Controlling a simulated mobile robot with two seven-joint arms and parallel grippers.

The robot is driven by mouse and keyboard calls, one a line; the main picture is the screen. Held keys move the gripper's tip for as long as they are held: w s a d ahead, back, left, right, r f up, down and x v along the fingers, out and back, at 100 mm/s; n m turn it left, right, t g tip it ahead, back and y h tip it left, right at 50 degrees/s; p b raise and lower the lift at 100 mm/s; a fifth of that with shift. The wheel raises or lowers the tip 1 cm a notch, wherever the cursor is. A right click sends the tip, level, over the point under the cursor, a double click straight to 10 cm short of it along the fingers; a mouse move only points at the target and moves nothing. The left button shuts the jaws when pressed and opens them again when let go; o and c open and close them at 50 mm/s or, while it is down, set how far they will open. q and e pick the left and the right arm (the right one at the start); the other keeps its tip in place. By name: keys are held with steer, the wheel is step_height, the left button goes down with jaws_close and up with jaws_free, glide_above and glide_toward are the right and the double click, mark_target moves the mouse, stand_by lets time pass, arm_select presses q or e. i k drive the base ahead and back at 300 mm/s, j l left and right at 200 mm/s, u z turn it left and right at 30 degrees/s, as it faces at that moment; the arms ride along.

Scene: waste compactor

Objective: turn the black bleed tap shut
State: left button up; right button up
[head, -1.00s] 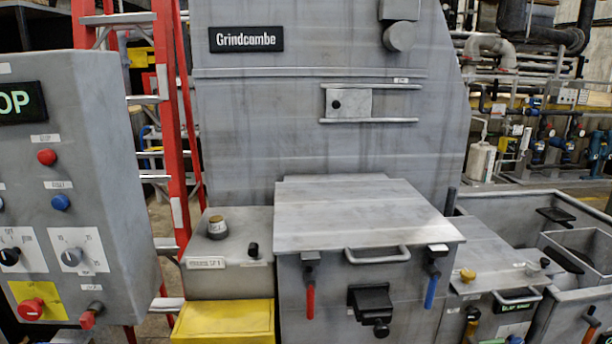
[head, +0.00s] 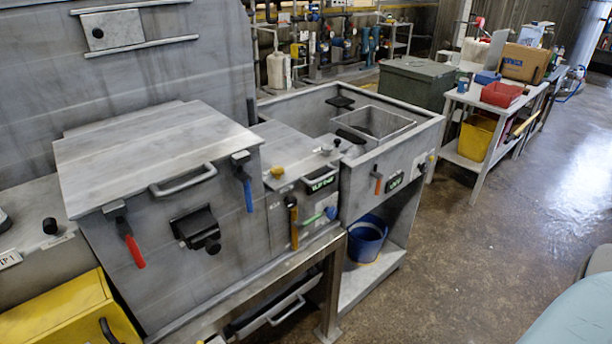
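No part is clearly readable as the black bleed tap. Black candidates are a squat black fitting with a round knob (head: 205,236) on the front of the lidded grey box (head: 160,148), a small upright black knob (head: 50,226) on the lower box at left, and a small dark knob (head: 337,141) on the lower unit right of the lidded box. Their labels are too small to read, and I cannot tell whether any is open or shut. Neither of my grippers is in view.
A red lever (head: 131,246) and a blue lever (head: 247,192) hang on the lidded box. A yellow box (head: 65,312) is at lower left.

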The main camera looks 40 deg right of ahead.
mark_target(291, 201)
steer(key=k+z, duration=0.35)
steer(key=k, duration=0.2)
steer(key=i+l, duration=0.1)
steer(key=l, duration=0.5)
steer(key=i+l, duration=0.15)
steer(key=l, duration=0.45)
steer(key=i+l, duration=0.1)
steer(key=l, duration=0.5)
steer(key=i+l, duration=0.1)
steer(key=l, duration=0.5)
steer(key=u, duration=0.05)
